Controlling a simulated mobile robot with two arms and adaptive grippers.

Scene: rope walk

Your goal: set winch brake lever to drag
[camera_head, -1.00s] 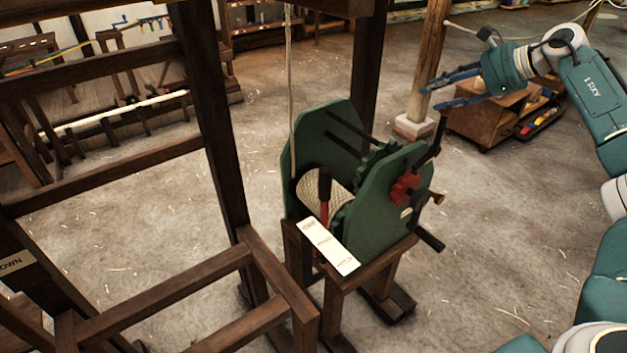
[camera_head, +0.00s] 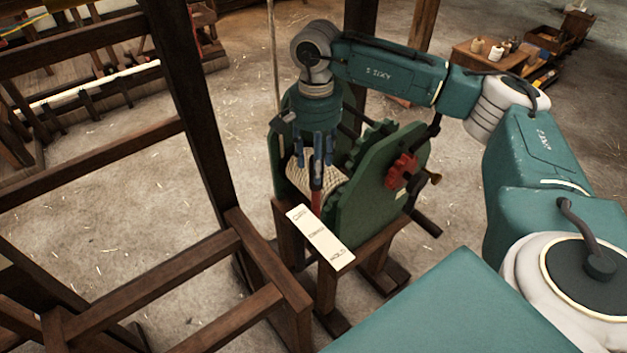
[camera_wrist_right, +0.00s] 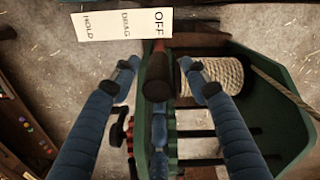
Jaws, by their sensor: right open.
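The winch (camera_head: 385,195) has green side plates and stands on a dark wooden frame. In the right wrist view the lever's dark knob (camera_wrist_right: 157,84) is at the OFF end of the white label plate (camera_wrist_right: 122,24), which reads OFF, DRAG, HOLD. The plate also shows in the head view (camera_head: 321,237). My right gripper (camera_wrist_right: 162,76) is open and points down, one finger on each side of the lever. I cannot tell whether either finger touches it. My left gripper is not in view.
A rope drum (camera_wrist_right: 211,78) lies close beside the right finger, with rope (camera_head: 271,60) rising from the winch. Dark timber framing (camera_head: 195,120) stands left.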

